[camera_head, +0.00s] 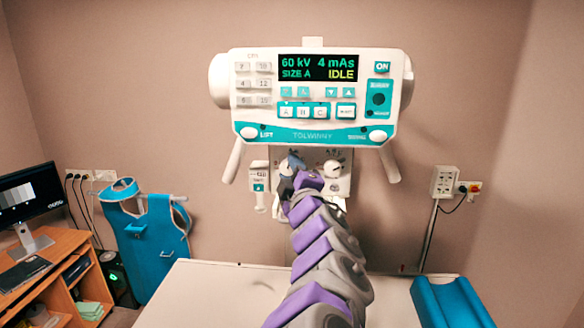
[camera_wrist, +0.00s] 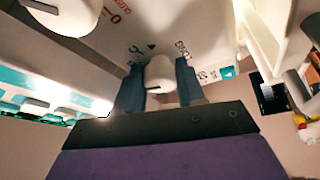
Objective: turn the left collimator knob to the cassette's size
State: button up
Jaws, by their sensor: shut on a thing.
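The left collimator knob (camera_wrist: 160,76) is white and sits between the two blue-grey fingers of my gripper (camera_wrist: 158,84) in the wrist view. The fingers are shut on it from both sides. Small dark and red marks are printed on the panel around it, too unclear to read fully. In the head view my gripper (camera_head: 294,163) is at the left side of the collimator under the console, and mostly covers the left knob. The right knob (camera_head: 333,168) is free; a second white knob (camera_wrist: 66,14) shows at the wrist view's top left. I cannot make out a cassette.
The console (camera_head: 318,100) above reads 60 kV, 4 mAs, SIZE A, IDLE. A white table (camera_head: 200,290) lies below my arm, with a blue cushion (camera_head: 450,303) at the right. A blue apron (camera_head: 152,245) and a desk (camera_head: 65,265) stand left.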

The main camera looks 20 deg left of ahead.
jog(key=shift+r+n+g+p, duration=0.1)
jog(key=shift+n+g+p, duration=0.3)
jog(key=shift+n, duration=0.3)
jog(key=shift+a, duration=0.1)
jog(key=o, duration=0.7)
jog(key=shift+s, duration=0.1)
jog(key=o, duration=0.3)
jog(key=shift+a, duration=0.3)
jog(key=shift+o, duration=0.2)
jog(key=shift+d, duration=0.3)
